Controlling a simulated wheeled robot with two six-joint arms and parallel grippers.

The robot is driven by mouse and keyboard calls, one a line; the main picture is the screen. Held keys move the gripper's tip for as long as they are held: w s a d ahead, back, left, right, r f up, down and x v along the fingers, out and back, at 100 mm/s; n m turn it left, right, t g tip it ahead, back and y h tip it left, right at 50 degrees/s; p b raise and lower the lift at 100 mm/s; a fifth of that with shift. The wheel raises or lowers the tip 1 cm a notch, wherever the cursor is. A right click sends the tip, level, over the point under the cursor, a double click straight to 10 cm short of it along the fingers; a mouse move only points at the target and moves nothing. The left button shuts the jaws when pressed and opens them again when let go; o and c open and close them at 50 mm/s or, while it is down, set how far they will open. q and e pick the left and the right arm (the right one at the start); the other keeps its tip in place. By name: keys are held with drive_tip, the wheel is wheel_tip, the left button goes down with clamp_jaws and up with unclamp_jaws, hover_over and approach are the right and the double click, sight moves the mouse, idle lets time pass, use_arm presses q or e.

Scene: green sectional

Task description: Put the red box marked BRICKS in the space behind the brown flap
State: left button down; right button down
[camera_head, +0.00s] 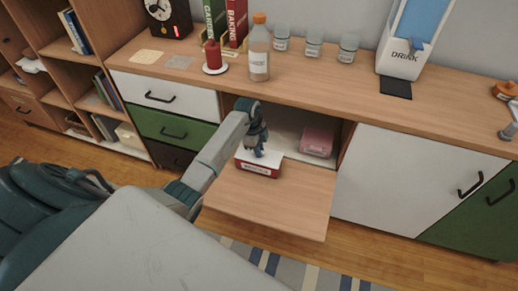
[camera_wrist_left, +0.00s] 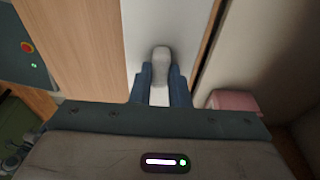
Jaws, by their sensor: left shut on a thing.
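The red box marked BRICKS (camera_head: 259,170) has a red front with a white label, too small to read surely, and a pale top. It is at the inner edge of the lowered brown flap (camera_head: 275,204), before the open space (camera_head: 290,128). My left gripper (camera_head: 260,150) is over the box, pointing down, and shut on it. In the left wrist view, its two blue fingers (camera_wrist_left: 161,88) close around a pale rounded part. I cannot tell whether the box touches the flap. My right gripper is not in view.
A pink box (camera_head: 318,141) stands inside the space on the right; it also shows in the left wrist view (camera_wrist_left: 233,100). Drawers (camera_head: 175,128) flank the space on the left, a white door (camera_head: 405,180) on the right. The countertop (camera_head: 330,85) above holds a bottle (camera_head: 259,55) and jars.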

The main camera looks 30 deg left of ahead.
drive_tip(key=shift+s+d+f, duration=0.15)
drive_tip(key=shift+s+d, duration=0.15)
